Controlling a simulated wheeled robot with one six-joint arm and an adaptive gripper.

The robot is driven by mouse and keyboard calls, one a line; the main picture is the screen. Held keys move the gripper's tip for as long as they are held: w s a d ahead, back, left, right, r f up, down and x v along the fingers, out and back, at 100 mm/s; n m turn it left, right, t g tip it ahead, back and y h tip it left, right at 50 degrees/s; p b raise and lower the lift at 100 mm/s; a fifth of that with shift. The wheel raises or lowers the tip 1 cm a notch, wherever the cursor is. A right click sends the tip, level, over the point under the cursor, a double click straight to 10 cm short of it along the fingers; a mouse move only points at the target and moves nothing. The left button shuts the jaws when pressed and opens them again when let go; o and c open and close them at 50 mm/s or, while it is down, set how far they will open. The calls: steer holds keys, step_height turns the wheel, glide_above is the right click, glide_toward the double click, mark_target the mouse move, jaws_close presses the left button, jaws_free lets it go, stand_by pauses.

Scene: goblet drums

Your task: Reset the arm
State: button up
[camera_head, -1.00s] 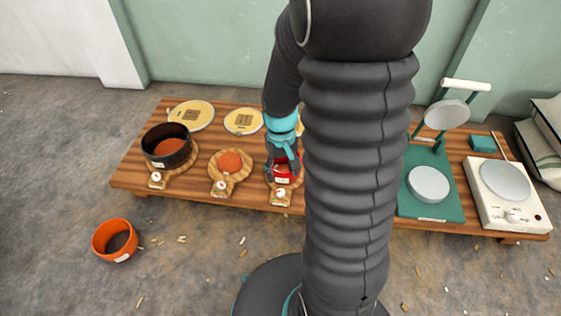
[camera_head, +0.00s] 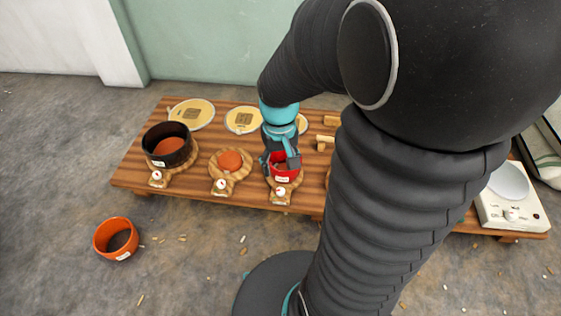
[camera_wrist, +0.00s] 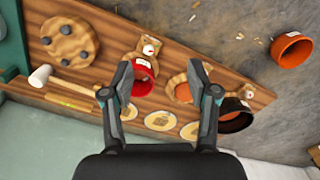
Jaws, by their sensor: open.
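My gripper (camera_head: 280,168) is open and empty, just above a red drum shell (camera_head: 284,178) on a round wooden board with a dial. In the wrist view, the open fingers (camera_wrist: 161,80) spread wide with nothing between the tips. The red shell (camera_wrist: 144,69) shows beyond them, close to the left finger and apart from the other. In the head view the gripper partly hides the red shell. My arm bends from the right and covers much of the bench's right half.
A long wooden bench (camera_head: 128,173) carries a black drum shell (camera_head: 157,134), an orange disc (camera_head: 229,160) on a board, round skins (camera_head: 243,120) and a hot plate (camera_head: 490,215). A mallet (camera_wrist: 40,76) lies near a knobbed wooden disc (camera_wrist: 70,42). An orange shell (camera_head: 101,240) stands on the floor.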

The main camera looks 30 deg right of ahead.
steer(key=s+a+r+t+p, duration=0.1)
steer(key=s+r+t, duration=0.1)
steer(key=r, duration=0.4)
steer(key=s+a+r+t, duration=0.2)
steer(key=s+r, duration=0.1)
steer(key=r, duration=0.3)
steer(key=s+a+r+n+t+p, duration=0.1)
steer(key=s+a+r, duration=0.1)
steer(key=r, duration=0.3)
steer(key=shift+s+r+t+p, duration=0.35)
steer(key=shift+s+r+t, duration=0.05)
steer(key=shift+s, duration=0.45)
